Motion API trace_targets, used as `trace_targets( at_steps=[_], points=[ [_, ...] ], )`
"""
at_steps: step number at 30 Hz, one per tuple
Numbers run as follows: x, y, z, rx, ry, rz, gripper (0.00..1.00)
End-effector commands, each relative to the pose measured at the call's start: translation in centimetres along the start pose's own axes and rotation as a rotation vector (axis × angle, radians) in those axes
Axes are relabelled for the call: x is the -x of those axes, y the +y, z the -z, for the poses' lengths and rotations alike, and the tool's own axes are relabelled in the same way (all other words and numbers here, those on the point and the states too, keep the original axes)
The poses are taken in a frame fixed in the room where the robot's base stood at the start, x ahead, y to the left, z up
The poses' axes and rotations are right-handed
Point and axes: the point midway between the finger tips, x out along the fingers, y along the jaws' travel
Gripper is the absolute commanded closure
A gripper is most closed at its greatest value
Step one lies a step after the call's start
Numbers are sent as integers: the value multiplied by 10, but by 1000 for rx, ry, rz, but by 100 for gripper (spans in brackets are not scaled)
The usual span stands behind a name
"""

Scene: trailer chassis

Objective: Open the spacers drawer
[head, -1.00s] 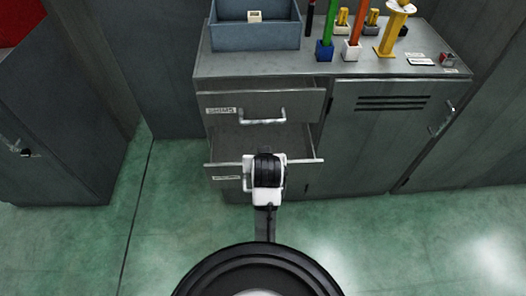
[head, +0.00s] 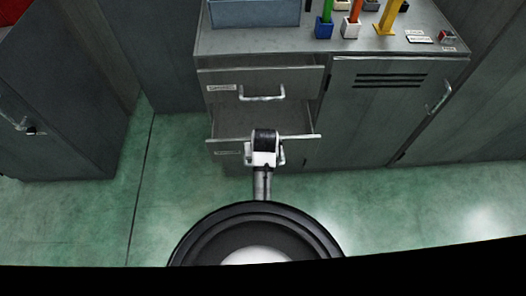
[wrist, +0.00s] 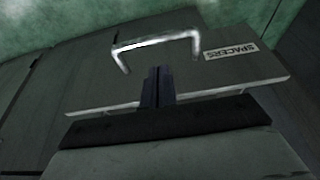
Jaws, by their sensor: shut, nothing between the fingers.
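The spacers drawer (head: 220,139) is the lower drawer of the grey cabinet and stands pulled out, with its inside showing. In the wrist view its front (wrist: 105,80) carries a "SPACERS" label (wrist: 231,51) and a pale bar handle (wrist: 157,40). My gripper (wrist: 157,72) is shut and empty, its fingers together beside the handle; I cannot tell whether they touch the drawer front. In the head view my arm hides the fingers and much of the handle.
A drawer with its own handle (head: 262,96) is above and looks shut. A cabinet door (head: 385,110) is to the right. The cabinet top holds a blue bin (head: 253,14) and several coloured holders. A dark locker (head: 55,100) stands left. Green floor (head: 190,205) is clear.

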Motion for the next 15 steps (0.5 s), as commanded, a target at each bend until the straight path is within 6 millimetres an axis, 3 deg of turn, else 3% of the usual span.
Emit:
trace_targets(
  at_steps=[9,15],
  points=[
    [-55,0,1,-1,0,-1,100],
    [-70,0,0,0,1,0,100]
  ],
)
